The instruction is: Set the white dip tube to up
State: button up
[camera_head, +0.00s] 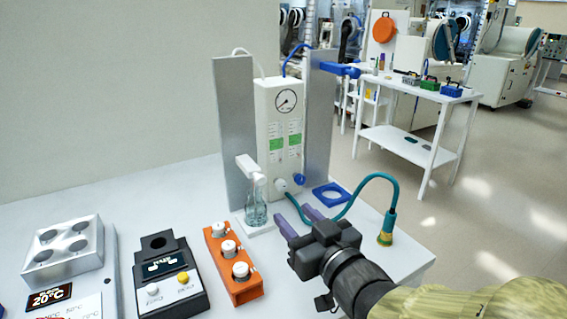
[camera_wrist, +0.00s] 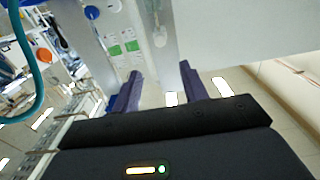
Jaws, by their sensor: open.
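The white dip tube (camera_head: 250,168) is a white arm on the left grey panel (camera_head: 234,130). It is low on the panel, with its end over or in the neck of a clear glass bottle (camera_head: 256,212); I cannot tell how deep. A similar blue arm (camera_head: 340,68) sits high on the right grey panel (camera_head: 319,120). My gripper (camera_head: 291,213) is open and empty, in front of and to the right of the bottle, apart from the tube. In the wrist view, my gripper (camera_wrist: 160,72) has its purple fingers spread.
A white gauge unit (camera_head: 285,112) stands between the panels. A blue square ring (camera_head: 331,194) and a teal hose (camera_head: 375,182) lie to the right. An orange block with white knobs (camera_head: 232,267), a black device (camera_head: 165,275) and a metal block (camera_head: 64,252) stand left.

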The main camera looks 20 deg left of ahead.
aim_at(262, 180)
jog(key=p+x, duration=0.1)
jog(key=p, duration=0.2)
jog(key=p+x, duration=0.2)
jog(key=p, duration=0.1)
jog(key=p+x, duration=0.2)
jog(key=shift+r+p, duration=0.35)
jog(key=shift+p, duration=0.05)
jog(key=p, duration=0.3)
jog(key=shift+w+a+f, duration=0.1)
jog(key=shift+w+a, duration=0.05)
jog(key=shift+a, duration=0.1)
jog(key=p+x, duration=0.1)
jog(key=x, duration=0.3)
jog(key=p+x, duration=0.1)
jog(key=x, duration=0.2)
jog(key=p+x, duration=0.1)
jog(key=x, duration=0.3)
jog(key=shift+w+a+f+p, duration=0.2)
jog(key=shift+w+f+p, duration=0.1)
grip_shut()
